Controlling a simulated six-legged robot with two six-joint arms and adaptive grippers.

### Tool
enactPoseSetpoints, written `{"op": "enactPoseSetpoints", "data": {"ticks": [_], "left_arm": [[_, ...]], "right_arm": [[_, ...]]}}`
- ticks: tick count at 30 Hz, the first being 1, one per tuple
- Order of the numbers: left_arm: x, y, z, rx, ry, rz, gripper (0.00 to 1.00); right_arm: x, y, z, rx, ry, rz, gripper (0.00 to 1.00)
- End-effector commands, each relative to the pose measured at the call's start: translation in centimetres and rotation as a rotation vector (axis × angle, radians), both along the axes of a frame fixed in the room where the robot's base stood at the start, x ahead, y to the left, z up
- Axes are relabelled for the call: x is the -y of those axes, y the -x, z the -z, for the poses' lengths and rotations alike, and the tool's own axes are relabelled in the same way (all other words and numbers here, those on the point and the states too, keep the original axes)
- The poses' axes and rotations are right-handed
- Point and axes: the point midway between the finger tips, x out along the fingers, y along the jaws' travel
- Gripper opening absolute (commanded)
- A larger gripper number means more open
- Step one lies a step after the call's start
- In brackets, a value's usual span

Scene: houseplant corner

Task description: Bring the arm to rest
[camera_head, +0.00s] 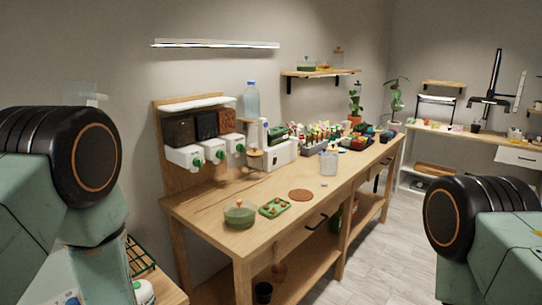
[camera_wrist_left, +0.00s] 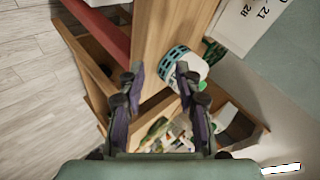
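In the wrist view my left gripper (camera_wrist_left: 160,76) is open, with its two dark fingers apart and nothing held between them. Beyond the right fingertip is a white container with a teal band (camera_wrist_left: 181,61); it looks apart from the fingers, though the distance is hard to tell. In the head view my left arm (camera_head: 70,175) is at the left edge and my right arm (camera_head: 480,225) at the right edge. Both grippers are outside that view.
Wooden edges (camera_wrist_left: 165,40) and an open box (camera_wrist_left: 235,125) lie around the left gripper. Floor (camera_head: 385,250) is clear between bench and right arm.

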Motion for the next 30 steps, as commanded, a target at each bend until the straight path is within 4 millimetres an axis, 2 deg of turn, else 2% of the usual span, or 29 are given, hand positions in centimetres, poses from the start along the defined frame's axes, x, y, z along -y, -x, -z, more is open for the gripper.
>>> {"op": "enactPoseSetpoints", "data": {"ticks": [1, 5, 9, 13, 15, 18, 22, 30], "left_arm": [[0.4, 2.4, 3.7, -0.045, 0.060, -0.019, 0.34], [1.7, 8.3, 9.7, -0.151, 0.218, -0.095, 0.34], [3.2, 15.4, 15.2, -0.281, 0.378, -0.207, 0.34], [4.7, 22.2, 19.1, -0.411, 0.506, -0.339, 0.34], [5.4, 25.5, 20.4, -0.474, 0.559, -0.409, 0.34], [6.2, 29.0, 21.4, -0.543, 0.609, -0.494, 0.34], [6.8, 31.3, 21.8, -0.589, 0.641, -0.555, 0.34], [6.9, 31.7, 21.6, -0.596, 0.647, -0.567, 0.34]], "right_arm": [[0.0, 0.0, 1.8, 0.000, 0.000, 0.000, 0.40], [0.0, 0.0, 4.2, 0.000, 0.000, 0.000, 0.40], [0.0, 0.0, 6.7, 0.000, 0.000, 0.000, 0.40], [0.0, 0.0, 9.1, 0.000, 0.000, 0.000, 0.40], [0.0, 0.0, 10.1, 0.000, 0.000, 0.000, 0.40], [0.0, 0.0, 11.0, 0.000, 0.000, 0.000, 0.40], [0.0, 0.0, 11.5, 0.000, 0.000, 0.000, 0.40], [0.0, 0.0, 11.4, 0.000, 0.000, 0.000, 0.40]]}}
